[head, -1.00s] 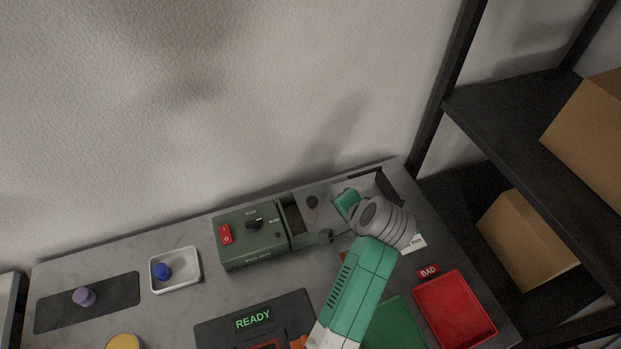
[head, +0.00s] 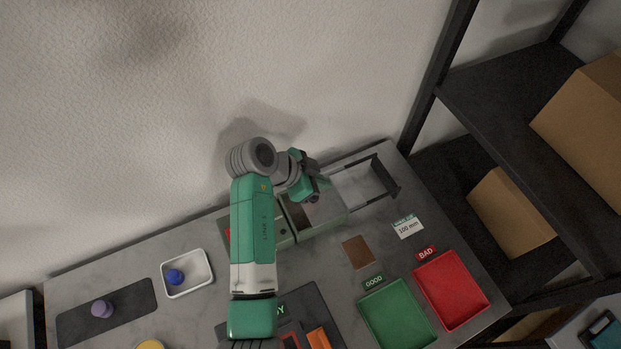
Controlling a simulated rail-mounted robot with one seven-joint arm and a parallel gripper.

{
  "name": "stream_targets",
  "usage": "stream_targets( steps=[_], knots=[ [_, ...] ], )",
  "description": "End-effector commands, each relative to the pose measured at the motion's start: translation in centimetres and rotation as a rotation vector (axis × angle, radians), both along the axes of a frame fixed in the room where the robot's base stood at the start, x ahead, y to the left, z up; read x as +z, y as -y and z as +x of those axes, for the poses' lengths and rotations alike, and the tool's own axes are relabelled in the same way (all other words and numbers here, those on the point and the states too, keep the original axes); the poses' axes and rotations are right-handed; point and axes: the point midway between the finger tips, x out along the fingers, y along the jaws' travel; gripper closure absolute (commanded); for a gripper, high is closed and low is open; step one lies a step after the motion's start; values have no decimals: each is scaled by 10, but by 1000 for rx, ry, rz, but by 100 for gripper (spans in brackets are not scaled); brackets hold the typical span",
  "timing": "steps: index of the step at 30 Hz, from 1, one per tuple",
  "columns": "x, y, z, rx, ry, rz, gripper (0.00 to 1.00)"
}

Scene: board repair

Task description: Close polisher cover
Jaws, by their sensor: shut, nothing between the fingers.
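The green polisher (head: 284,233) stands at the back of the bench, its left part and switch mostly hidden behind my arm. Its open bay (head: 322,212) is visible to the right of the arm. The polisher cover (head: 366,186), a clear pane with a dark frame and a dark end bar, appears swung out to the right of the bay, so it stands open. My gripper (head: 313,198) is shut and empty, over the bay and left of the cover. I cannot tell whether its fingertips touch anything.
A brown board (head: 358,252) lies in front of the polisher. A green GOOD tray (head: 397,337) and a red BAD tray (head: 483,297) are at front right. A white dish (head: 207,274) with a blue knob is at left. A dark shelf (head: 500,100) stands at right.

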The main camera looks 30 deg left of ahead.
Motion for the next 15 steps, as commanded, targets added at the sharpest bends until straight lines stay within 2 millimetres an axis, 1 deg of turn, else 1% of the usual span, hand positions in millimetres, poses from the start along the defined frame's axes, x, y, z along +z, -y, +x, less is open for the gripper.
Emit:
stream_targets(
  steps=[1,6,7,9,12,15],
  knots=[
    [-10,6,5,-2,-2,-1,100],
    [-36,23,23,-1,-2,0,100],
    [-40,24,24,0,-1,1,100],
    [-38,11,13,4,-2,0,100],
    [-41,2,4,4,1,1,100],
    [-42,-2,-2,1,-1,1,100]
  ],
)
